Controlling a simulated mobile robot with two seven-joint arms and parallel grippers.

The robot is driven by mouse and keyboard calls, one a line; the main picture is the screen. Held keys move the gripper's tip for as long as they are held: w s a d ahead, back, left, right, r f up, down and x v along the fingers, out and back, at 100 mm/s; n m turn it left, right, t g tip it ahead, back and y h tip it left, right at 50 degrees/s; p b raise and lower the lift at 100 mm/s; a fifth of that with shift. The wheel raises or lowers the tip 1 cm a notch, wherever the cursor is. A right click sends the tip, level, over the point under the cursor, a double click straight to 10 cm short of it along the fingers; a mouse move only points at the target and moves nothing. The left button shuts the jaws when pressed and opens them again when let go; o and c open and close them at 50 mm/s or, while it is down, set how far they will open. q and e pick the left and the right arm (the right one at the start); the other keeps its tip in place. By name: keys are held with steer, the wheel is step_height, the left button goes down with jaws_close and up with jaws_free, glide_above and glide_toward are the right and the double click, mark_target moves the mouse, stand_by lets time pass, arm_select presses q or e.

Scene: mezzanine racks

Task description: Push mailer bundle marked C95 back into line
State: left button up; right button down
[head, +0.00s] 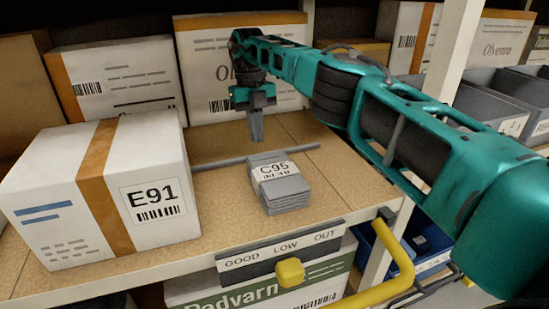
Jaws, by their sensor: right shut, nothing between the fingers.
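The mailer bundle marked C95 (285,197) is a stack of grey mailers with a white labelled band. It lies on the wooden shelf (225,218), close to the front edge. A thin grey strip (222,162) runs across the shelf, and the bundle's back end is at or over it; I cannot tell which. My right gripper (256,138) points down behind the strip, to the back left of the bundle. Its fingers are together and empty, apart from the bundle. My left gripper is out of view.
A white box marked E91 (60,190) stands left of the bundle. More boxes (200,70) stand behind. A rack post (447,50) and grey bins (490,105) are on the right. A slider sign (280,250) with a yellow knob hangs on the front edge.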

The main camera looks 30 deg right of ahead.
mark_target(278, 173)
steer(key=shift+s+a+b, duration=0.15)
steer(key=shift+s+b, duration=0.3)
steer(key=shift+s, duration=0.6)
steer(key=shift+s+a+b, duration=0.15)
steer(key=shift+s+b, duration=0.25)
steer(key=shift+s, duration=0.65)
steer(key=shift+s+a, duration=0.1)
steer(key=shift+s, duration=0.6)
steer(key=shift+s+a+f+b, duration=0.15)
steer(key=shift+s+b, duration=0.3)
steer(key=shift+s, duration=0.6)
steer(key=shift+s+a+f+b, duration=0.2)
steer(key=shift+s+b, duration=0.25)
steer(key=shift+s, duration=0.55)
steer(key=shift+s+a+f+b, duration=0.15)
steer(key=shift+s+b, duration=0.3)
steer(key=shift+s, duration=0.6)
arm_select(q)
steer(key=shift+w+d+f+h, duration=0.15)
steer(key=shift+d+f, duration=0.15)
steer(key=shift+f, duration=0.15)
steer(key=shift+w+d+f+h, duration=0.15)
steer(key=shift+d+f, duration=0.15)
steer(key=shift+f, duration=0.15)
arm_select(e)
steer(key=shift+f, duration=0.35)
arm_select(q)
steer(key=shift+p, duration=0.35)
